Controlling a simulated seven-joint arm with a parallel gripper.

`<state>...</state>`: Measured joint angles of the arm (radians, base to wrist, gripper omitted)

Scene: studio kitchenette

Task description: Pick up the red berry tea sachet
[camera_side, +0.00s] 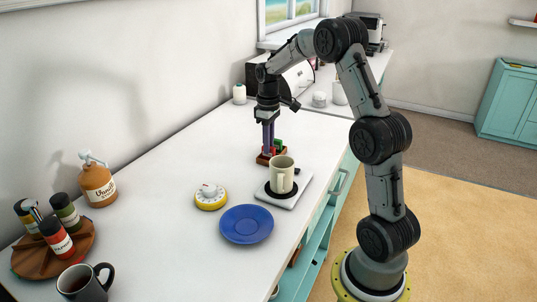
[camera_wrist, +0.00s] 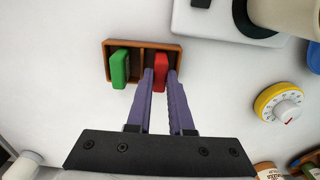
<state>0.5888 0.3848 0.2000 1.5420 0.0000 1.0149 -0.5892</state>
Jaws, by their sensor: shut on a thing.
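The red berry tea sachet (camera_wrist: 161,62) stands in the right compartment of a small brown wooden box (camera_wrist: 108,44). A green sachet (camera_wrist: 120,68) is in the left compartment. My gripper (camera_wrist: 165,72) reaches down into the box, its two purple fingers shut on the red sachet, one on each side. In the side view my gripper (camera_side: 268,151) points straight down at the box (camera_side: 263,160) on the white counter. The fingers partly hide the red sachet there, and the green sachet (camera_side: 278,142) shows just behind.
A cream mug (camera_side: 282,176) stands on a dark round pad on a white scale (camera_side: 303,186), close to the box. A yellow timer (camera_side: 211,197) and a blue plate (camera_side: 246,224) are nearer. The counter (camera_side: 190,150) left of the box is clear.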

